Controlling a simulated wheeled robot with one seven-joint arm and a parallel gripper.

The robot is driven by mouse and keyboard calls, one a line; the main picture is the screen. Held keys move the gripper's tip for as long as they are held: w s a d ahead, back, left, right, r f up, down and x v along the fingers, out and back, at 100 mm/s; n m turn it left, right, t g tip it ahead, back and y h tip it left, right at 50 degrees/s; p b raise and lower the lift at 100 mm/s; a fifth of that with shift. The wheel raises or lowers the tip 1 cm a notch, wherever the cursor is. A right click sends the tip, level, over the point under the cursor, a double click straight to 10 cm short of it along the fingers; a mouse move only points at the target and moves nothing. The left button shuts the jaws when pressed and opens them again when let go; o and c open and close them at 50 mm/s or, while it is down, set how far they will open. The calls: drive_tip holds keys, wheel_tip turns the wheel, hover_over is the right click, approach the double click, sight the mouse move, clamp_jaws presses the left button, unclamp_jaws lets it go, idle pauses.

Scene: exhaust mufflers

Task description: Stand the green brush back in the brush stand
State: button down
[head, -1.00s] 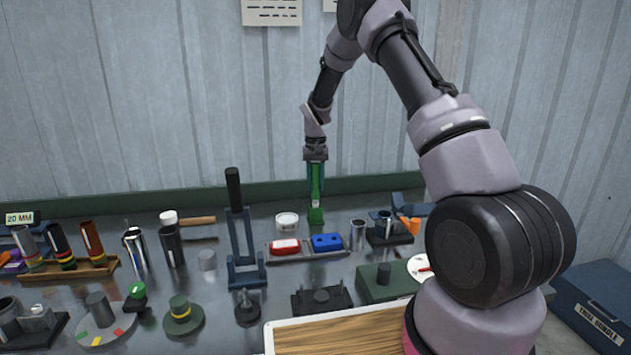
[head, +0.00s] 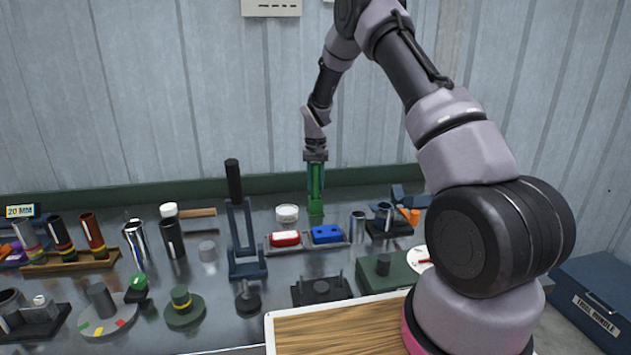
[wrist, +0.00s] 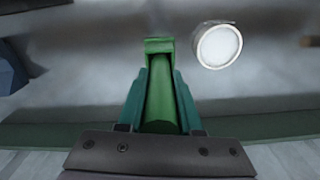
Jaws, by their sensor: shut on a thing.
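The green brush (head: 315,206) is upright in my gripper (head: 315,174), near the back of the bench. Its lower end is a wider green block, close to the bench top; I cannot tell whether it touches. In the wrist view the brush (wrist: 160,102) lies between my two teal fingers, which are shut on it. I cannot tell for sure which thing is the brush stand. A dark blue upright frame (head: 240,240) with a black handle stands left of the brush, and a blue angled piece (head: 405,198) lies to its right.
A white-topped round tin (head: 287,213) is close left of the brush. A metal cup (head: 357,226) is at right. The green back ledge (head: 150,194) is behind.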

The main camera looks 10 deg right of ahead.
drive_tip(key=shift+f, duration=0.4)
drive_tip(key=c, duration=0.5)
unclamp_jaws()
drive_tip(key=shift+r, duration=0.1)
drive_tip(key=r, duration=1.2)
drive_tip(key=shift+s+d+r, duration=0.15)
drive_tip(key=shift+s+r, duration=0.15)
drive_tip(key=shift+s, duration=0.05)
drive_tip(key=s+d+r+m+t+y, duration=0.1)
drive_tip(key=s+d+r+t, duration=0.1)
drive_tip(key=s+r, duration=0.9)
drive_tip(key=s+d+r+m+t+y, duration=0.1)
drive_tip(key=s+d+r+t, duration=0.15)
drive_tip(key=s+r, duration=0.85)
drive_tip(key=s+d+t, duration=0.1)
drive_tip(key=s+t, duration=0.1)
drive_tip(key=s, duration=1.3)
drive_tip(key=shift+s+r, duration=0.25)
drive_tip(key=shift+r, duration=0.15)
